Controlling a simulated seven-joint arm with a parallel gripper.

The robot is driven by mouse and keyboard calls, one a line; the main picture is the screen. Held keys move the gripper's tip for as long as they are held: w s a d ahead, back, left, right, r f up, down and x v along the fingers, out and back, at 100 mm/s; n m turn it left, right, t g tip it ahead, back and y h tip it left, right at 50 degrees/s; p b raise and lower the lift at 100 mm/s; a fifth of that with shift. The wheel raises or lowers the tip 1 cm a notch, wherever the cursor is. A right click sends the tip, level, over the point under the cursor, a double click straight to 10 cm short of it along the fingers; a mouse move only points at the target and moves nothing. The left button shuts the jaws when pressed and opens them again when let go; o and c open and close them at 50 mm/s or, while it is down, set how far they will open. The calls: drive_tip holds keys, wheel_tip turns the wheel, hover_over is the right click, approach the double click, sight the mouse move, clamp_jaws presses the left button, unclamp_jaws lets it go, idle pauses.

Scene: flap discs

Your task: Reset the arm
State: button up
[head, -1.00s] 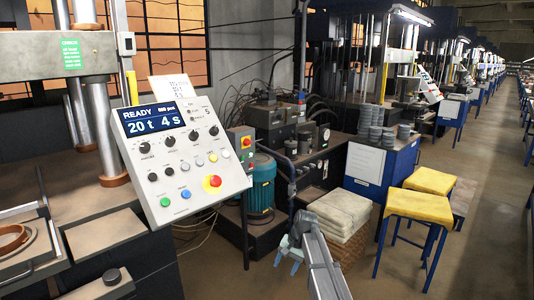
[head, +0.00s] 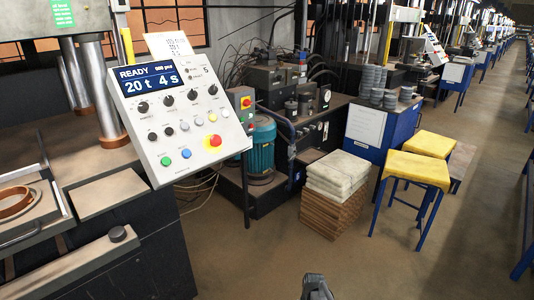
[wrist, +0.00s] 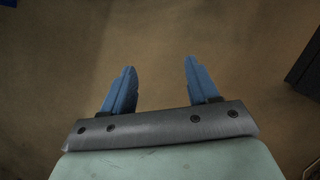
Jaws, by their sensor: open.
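My gripper shows in the wrist view (wrist: 157,88) with its two blue fingers spread apart and nothing between them. Brown floor fills the view beyond the fingertips. In the head view only a grey piece of my arm shows at the bottom edge, and the fingers are out of sight there. The control panel (head: 185,125) at the left reads READY, 20 t and 4 s, with several knobs and coloured buttons. My arm is well apart from it.
A stack of pale cloths (head: 335,175) sits on brown boxes or boards (head: 330,213). Yellow-topped stools (head: 412,170) and a blue cabinet (head: 385,137) with grey disc stacks stand to the right. A teal motor (head: 263,145) stands behind the panel. The floor (head: 400,265) in front is clear.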

drive_tip(key=s+d+f+n+g, duration=0.1)
drive_tip(key=s+f, duration=0.2)
drive_tip(key=s, duration=0.6)
drive_tip(key=s+d+f+g+h, duration=0.1)
drive_tip(key=s+f, duration=0.1)
drive_tip(key=s, duration=0.7)
drive_tip(key=s+d+f+n+g, duration=0.1)
drive_tip(key=s+d+f, duration=0.1)
drive_tip(key=s, duration=0.7)
drive_tip(key=shift+s+f+n, duration=0.3)
drive_tip(key=shift+s+f, duration=0.1)
drive_tip(key=shift+f, duration=0.45)
